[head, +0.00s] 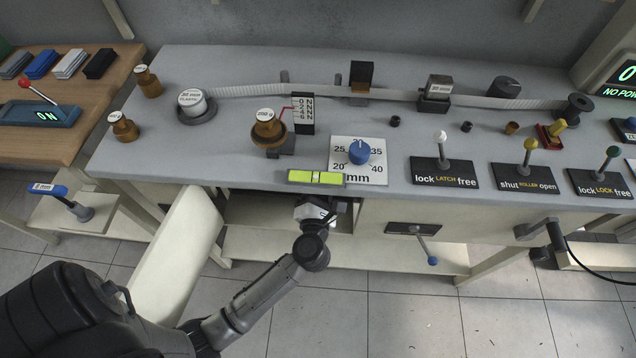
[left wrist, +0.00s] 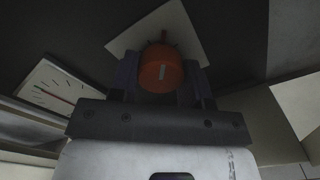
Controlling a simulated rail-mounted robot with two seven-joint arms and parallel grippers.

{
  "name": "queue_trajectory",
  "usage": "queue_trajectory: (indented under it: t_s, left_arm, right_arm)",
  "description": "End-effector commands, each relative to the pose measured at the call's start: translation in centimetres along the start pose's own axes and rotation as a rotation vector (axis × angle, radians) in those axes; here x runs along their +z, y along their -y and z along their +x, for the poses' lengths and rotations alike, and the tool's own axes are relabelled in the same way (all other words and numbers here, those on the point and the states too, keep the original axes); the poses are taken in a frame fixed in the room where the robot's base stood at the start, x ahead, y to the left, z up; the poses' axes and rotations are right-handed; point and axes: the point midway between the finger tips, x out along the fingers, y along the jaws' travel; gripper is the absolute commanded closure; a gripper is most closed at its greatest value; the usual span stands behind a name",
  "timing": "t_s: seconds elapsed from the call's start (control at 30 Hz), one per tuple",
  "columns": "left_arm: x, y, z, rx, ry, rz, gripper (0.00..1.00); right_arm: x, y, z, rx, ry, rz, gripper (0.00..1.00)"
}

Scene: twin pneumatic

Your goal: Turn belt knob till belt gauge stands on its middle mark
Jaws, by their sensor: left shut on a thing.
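My left gripper (left wrist: 162,85) is shut on this knob, one dark finger on each side. In the head view my left gripper (head: 320,212) is at the bench's front edge, below the top, and the knob is hidden there. My right gripper is not in view.
Above the gripper, a yellow-green level (head: 317,177) lies at the edge of the grey bench (head: 230,165). A blue knob (head: 359,152) stands on a numbered plate.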

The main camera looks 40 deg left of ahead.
Motion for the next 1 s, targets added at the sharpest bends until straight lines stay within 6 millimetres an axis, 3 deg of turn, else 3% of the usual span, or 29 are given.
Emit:
queue_trajectory:
  t_s: [0.53, 0.57, 0.6, 0.8, 1.0]
  left_arm:
    - [-0.02, 0.04, -0.01, 0.0, 0.0, 0.025, 0.8]
    - [-0.02, 0.04, -0.01, 0.0, 0.0, 0.025, 0.55]
    - [-0.02, 0.04, -0.01, 0.0, 0.0, 0.025, 0.51]
    - [-0.01, 0.02, -0.01, 0.0, 0.0, 0.024, 0.32]
    - [0.0, 0.01, -0.01, 0.0, 0.0, 0.024, 0.31]
  right_arm:
    - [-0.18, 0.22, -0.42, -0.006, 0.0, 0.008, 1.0]
    - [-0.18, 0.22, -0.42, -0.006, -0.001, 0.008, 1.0]
    - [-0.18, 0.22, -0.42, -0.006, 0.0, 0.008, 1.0]
    - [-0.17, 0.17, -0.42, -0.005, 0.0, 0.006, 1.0]
    - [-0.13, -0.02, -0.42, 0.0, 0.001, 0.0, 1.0]
